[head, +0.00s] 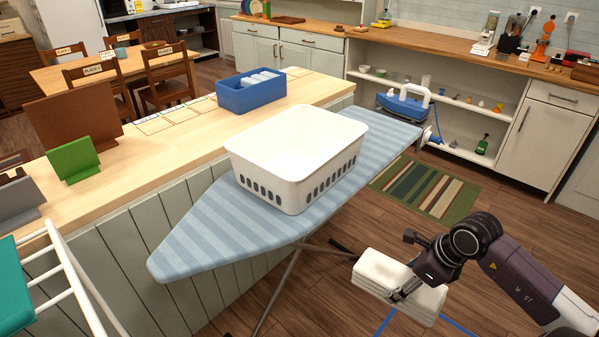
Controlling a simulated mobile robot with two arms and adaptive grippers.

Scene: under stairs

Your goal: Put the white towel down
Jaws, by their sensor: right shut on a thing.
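The white towel (385,272) is a folded stack at the lower right. My right gripper (402,292) is shut on it, and the gripper's body hides part of its right side. The towel is right of the ironing board's near half and apart from it; whether anything supports it from below I cannot tell. My left gripper is not in view.
A white laundry basket (290,180) stands on the blue striped ironing board (200,238). An iron (402,104) sits at the board's far end. A blue bin (247,98) with rolled cloths stands on the wooden counter (150,170). A striped rug (425,188) lies beyond.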

